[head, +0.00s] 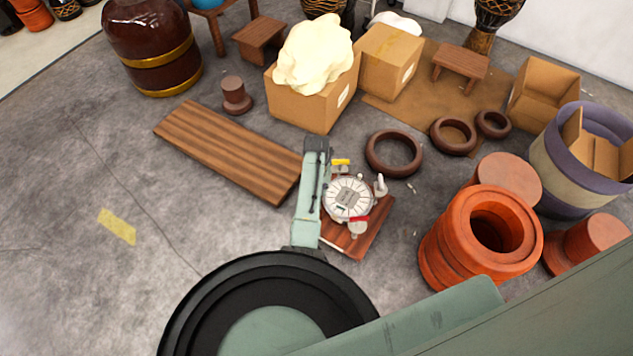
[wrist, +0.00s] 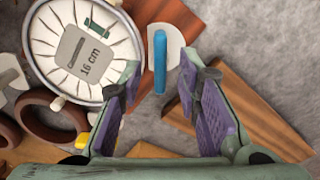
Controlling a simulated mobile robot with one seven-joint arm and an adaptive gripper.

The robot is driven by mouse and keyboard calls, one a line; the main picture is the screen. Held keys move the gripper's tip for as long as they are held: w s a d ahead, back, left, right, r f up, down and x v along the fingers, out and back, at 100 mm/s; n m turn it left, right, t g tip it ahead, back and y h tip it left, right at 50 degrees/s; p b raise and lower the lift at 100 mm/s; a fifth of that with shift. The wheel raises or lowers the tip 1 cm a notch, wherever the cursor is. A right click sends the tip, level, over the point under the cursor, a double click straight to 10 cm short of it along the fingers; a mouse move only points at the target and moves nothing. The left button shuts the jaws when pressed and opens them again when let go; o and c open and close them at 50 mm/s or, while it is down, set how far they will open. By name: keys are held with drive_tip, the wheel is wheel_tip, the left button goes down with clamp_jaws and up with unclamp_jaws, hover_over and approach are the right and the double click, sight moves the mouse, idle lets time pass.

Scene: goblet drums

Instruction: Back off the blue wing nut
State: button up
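The blue wing nut (wrist: 160,52) shows in the wrist view as a narrow upright blue bar in front of a pale rounded plate (wrist: 172,38). My gripper (wrist: 160,76) is open, with its purple-padded fingers on the left and right of the nut's line, apart from it. I cannot tell the remaining depth to it. The round white dial, marked 16 cm in the wrist view (wrist: 42,42), sits over a reddish wooden board (head: 372,232) in the head view (head: 347,198). There my arm hides the blue nut, and the fingers cannot be made out.
A yellow piece (head: 341,162), a red piece (head: 358,219) and a pale knob (head: 381,185) stand around the dial's edge. A striped plank (head: 225,150) lies left of my arm. Dark rings (head: 394,153) and orange drum shells (head: 480,235) are to the right.

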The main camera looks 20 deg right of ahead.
wheel_tip(320, 180, up, 11)
drive_tip(key=shift+f, duration=0.15)
idle(0.4)
